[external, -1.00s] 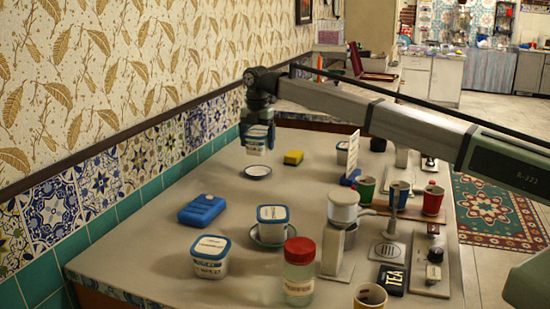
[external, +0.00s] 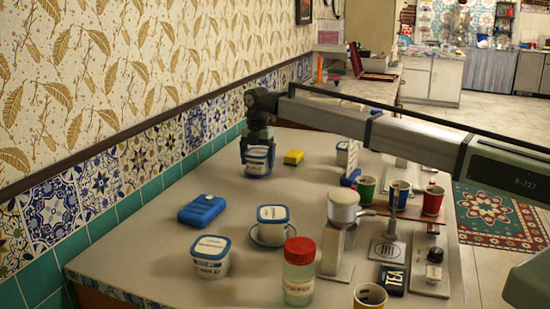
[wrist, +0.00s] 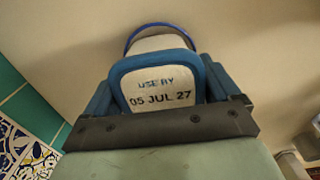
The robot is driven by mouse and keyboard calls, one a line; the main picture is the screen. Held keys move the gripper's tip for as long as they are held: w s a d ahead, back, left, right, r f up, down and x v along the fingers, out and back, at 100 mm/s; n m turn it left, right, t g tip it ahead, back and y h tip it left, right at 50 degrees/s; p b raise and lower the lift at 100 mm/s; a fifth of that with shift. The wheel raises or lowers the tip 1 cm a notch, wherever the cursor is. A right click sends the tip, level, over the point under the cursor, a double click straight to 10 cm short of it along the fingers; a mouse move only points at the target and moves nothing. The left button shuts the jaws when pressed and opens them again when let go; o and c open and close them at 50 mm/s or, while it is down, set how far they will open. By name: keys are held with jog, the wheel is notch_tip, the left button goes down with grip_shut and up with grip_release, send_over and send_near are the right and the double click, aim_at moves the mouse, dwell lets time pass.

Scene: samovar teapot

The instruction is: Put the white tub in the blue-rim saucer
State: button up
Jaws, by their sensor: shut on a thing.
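My gripper (external: 257,148) points down at the far left of the counter, shut on a white tub (external: 257,163) with a blue lid. In the wrist view the lid fills the middle, reads "USE BY 05 JUL 27", and sits between the blue fingers. The blue-rim saucer (wrist: 160,25) shows as a white dish with a blue edge just beyond the tub in the wrist view. In the external view the tub is low over the saucer and covers most of it. I cannot tell whether the tub's base touches it.
A yellow block (external: 294,157) lies just right of my gripper. A blue box (external: 202,210), a similar tub (external: 210,256) and another on a saucer (external: 272,225) stand nearer the camera. A red-lidded jar (external: 299,272) and cups are further right.

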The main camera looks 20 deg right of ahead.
aim_at(258, 152)
jog(key=o, duration=0.9)
jog(key=shift+o, duration=0.2)
jog(key=shift+r, duration=0.1)
notch_tip(258, 152, up, 12)
